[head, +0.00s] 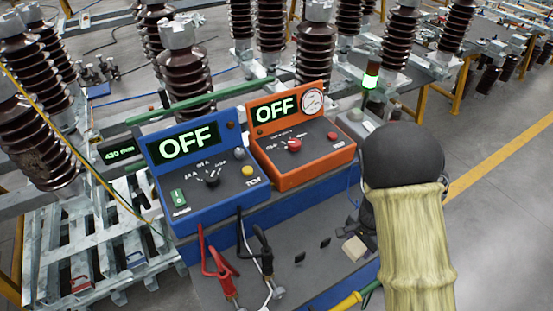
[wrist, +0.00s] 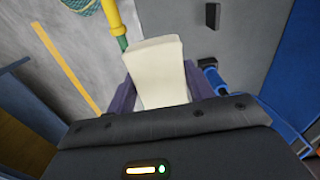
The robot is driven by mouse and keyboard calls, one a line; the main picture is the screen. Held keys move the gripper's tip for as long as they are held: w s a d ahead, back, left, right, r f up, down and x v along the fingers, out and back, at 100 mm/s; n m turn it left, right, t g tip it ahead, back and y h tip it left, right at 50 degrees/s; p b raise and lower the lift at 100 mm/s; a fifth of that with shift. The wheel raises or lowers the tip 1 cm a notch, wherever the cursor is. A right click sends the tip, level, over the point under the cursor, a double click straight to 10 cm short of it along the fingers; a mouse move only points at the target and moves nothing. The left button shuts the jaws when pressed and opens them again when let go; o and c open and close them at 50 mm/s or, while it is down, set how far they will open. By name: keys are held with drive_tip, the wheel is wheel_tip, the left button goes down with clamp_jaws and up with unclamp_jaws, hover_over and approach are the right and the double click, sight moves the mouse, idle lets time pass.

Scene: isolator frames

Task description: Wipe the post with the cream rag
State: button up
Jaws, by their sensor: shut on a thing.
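In the wrist view my gripper (wrist: 158,92) is shut on the cream rag (wrist: 158,62), a pale folded pad standing out between the two dark purple fingers. In the head view the rag (head: 355,249) shows as a small pale patch above the grey bench top, beside my arm; my arm hides most of the gripper. Several brown ribbed posts with grey metal caps stand at the left and back, such as the near one at left (head: 35,120) and one behind the blue box (head: 185,75). I cannot tell which one is the task's post. The rag is apart from them all.
A blue box (head: 205,170) and an orange box (head: 300,135), both reading OFF, stand between the rag and the posts. Red and black clamps (head: 222,268) with cables lie in front. A yellow-and-green rod (wrist: 115,22) lies near the rag.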

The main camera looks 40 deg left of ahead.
drive_tip(key=w+d+n, duration=0.2)
drive_tip(key=w+d, duration=0.1)
drive_tip(key=d, duration=0.8)
drive_tip(key=w+d+f+n, duration=0.1)
drive_tip(key=w+d+n, duration=0.1)
drive_tip(key=d, duration=1)
drive_tip(key=shift+w+d+f, duration=0.2)
drive_tip(key=shift+w+d, duration=0.05)
drive_tip(key=shift+w, duration=0.4)
